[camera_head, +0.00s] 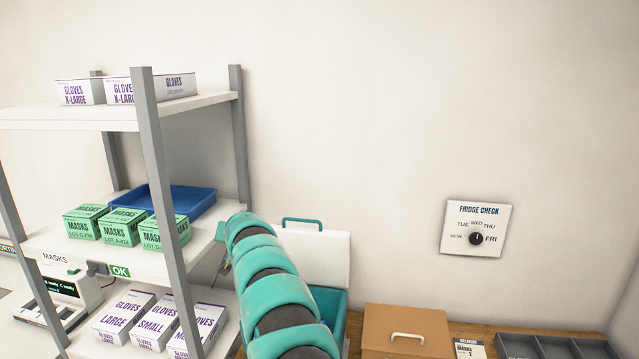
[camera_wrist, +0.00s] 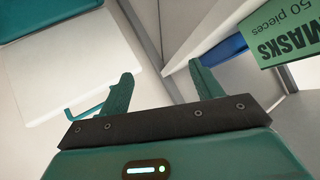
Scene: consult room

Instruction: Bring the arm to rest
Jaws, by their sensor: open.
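My teal arm (camera_head: 275,300) reaches up from the bottom of the head view toward the right end of the middle shelf. My gripper (camera_wrist: 161,72) shows in the wrist view with two teal fingers apart and nothing between them. In the head view its fingers are mostly hidden by the arm. The gripper is beside the shelf's right side, close to a green masks box (camera_wrist: 290,38), which shows at the right of the wrist view. I cannot tell the exact gap to the shelf.
A grey-post shelf (camera_head: 158,180) holds glove boxes, several masks boxes (camera_head: 83,222) and a blue tray (camera_head: 190,200). Right of my arm stand a teal box with an open white lid (camera_head: 322,255), a cardboard box (camera_head: 405,335) and a grey divided tray (camera_head: 555,346). A fridge-check dial (camera_head: 476,229) hangs on the wall.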

